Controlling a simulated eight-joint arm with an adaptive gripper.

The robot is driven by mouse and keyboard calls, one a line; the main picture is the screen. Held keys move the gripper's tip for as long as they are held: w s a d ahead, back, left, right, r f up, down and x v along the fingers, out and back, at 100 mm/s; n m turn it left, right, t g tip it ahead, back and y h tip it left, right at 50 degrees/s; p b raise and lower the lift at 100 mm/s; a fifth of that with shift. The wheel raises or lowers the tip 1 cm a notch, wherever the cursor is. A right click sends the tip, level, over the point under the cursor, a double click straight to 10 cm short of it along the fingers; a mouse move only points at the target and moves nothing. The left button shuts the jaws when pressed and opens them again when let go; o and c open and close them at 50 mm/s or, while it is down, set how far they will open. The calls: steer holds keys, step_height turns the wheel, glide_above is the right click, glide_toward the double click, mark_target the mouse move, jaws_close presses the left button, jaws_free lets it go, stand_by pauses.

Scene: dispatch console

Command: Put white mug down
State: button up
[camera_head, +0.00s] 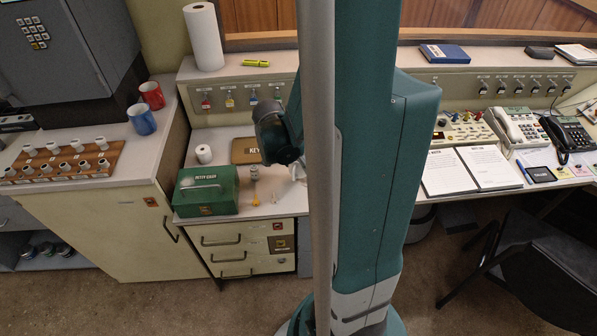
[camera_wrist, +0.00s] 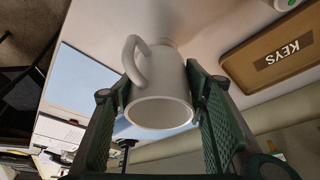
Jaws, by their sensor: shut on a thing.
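The white mug (camera_wrist: 160,88) is between the two green pads of my gripper (camera_wrist: 160,95) in the wrist view. Its mouth faces the camera and its handle is on the upper left. My gripper is shut on the mug's sides. The mug's base points away, towards the pale counter; I cannot tell whether it touches. In the head view my wrist (camera_head: 280,135) is over the counter, right of the brown KEYS box (camera_head: 243,151). My column hides most of the gripper and mug there.
The KEYS box also shows at the right of the wrist view (camera_wrist: 270,50). A pale blue flat area (camera_wrist: 82,82) lies left of the mug.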

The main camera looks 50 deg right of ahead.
mark_target(298, 171)
steer(key=shift+f+b, duration=0.7)
steer(key=shift+f, duration=1.35)
steer(key=shift+f, duration=0.15)
steer(key=o, duration=1)
steer(key=shift+p+v, duration=1.7)
steer(key=shift+v, duration=4.45)
steer(key=shift+a, duration=0.1)
